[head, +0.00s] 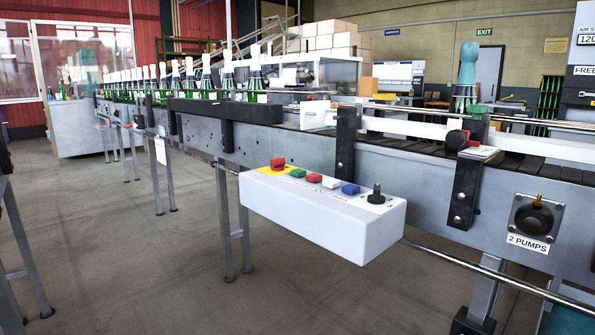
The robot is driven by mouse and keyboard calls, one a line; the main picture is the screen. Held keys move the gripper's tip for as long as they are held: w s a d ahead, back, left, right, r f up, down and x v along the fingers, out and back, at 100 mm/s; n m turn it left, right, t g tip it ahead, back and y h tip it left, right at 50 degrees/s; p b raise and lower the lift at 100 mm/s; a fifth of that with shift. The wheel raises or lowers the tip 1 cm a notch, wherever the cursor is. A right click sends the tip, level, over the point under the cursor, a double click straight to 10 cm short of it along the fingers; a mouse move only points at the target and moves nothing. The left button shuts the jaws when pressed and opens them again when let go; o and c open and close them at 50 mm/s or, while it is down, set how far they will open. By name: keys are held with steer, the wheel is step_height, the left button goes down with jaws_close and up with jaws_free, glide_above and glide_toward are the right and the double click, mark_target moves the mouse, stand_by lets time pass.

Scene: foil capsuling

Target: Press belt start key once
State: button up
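A white control box (325,222) is fixed to the near side of the conveyor, in the middle of the head view. On its top is a row of controls: a red button (278,163) on a yellow patch, a green key (298,173), a red key (314,178), a white key (331,182), a blue key (350,189) and an upright black knob (376,195). The lettering beside them is too small to read, so I cannot tell which is marked belt start. My gripper is not in view.
The conveyor (300,148) runs from far left to near right, with several green bottles (207,80) in a row. A bottle with a teal top (467,75) stands at right. A black knob (533,219) sits above a "2 PUMPS" label. Floor (150,260) before the box is clear.

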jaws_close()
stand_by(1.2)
